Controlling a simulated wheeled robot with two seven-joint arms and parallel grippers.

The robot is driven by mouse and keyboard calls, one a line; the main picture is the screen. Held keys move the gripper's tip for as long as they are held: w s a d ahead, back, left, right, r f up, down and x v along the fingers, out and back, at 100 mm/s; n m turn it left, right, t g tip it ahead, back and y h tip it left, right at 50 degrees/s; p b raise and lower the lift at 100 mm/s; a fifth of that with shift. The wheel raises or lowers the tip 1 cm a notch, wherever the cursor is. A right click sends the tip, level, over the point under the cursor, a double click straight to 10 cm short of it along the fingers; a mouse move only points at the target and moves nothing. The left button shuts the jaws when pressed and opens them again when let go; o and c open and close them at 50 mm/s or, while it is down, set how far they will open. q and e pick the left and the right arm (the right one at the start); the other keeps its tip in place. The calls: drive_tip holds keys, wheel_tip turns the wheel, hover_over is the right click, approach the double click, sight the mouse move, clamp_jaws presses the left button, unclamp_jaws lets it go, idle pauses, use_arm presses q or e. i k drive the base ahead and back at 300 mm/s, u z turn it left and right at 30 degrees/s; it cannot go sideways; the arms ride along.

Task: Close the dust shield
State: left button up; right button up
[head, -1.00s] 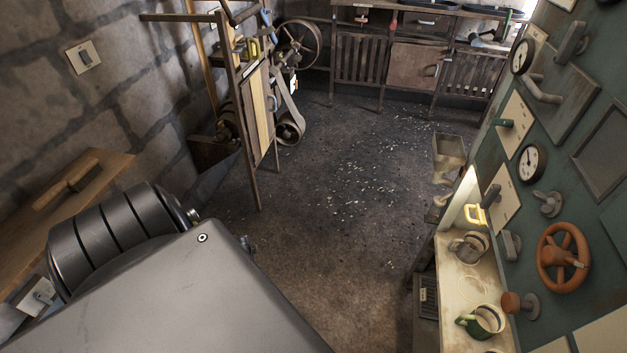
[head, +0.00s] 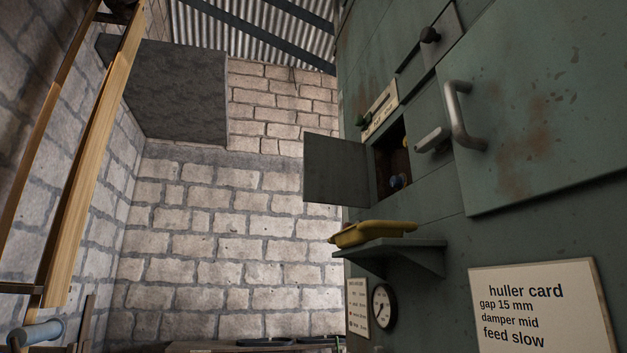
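No part is labelled as the dust shield, so I cannot tell for certain which one it is. A small grey door (head: 335,171) stands open, swung out to the left from a square opening (head: 391,165) in the green machine panel. Dark and bluish knob-like parts show inside the opening. A large hatch (head: 545,100) with a bent metal handle (head: 461,115) lies flat against the panel at the right. Neither of my grippers is in view.
A gauge (head: 383,306) and a huller card (head: 543,308) are lower down. A wooden frame (head: 85,160) stands at the left. A dark slab (head: 168,92) hangs by the brick wall.

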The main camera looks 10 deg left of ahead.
sight(335, 170)
drive_tip(key=u, duration=1.3)
drive_tip(key=i, duration=2.55)
drive_tip(key=z, duration=3.3)
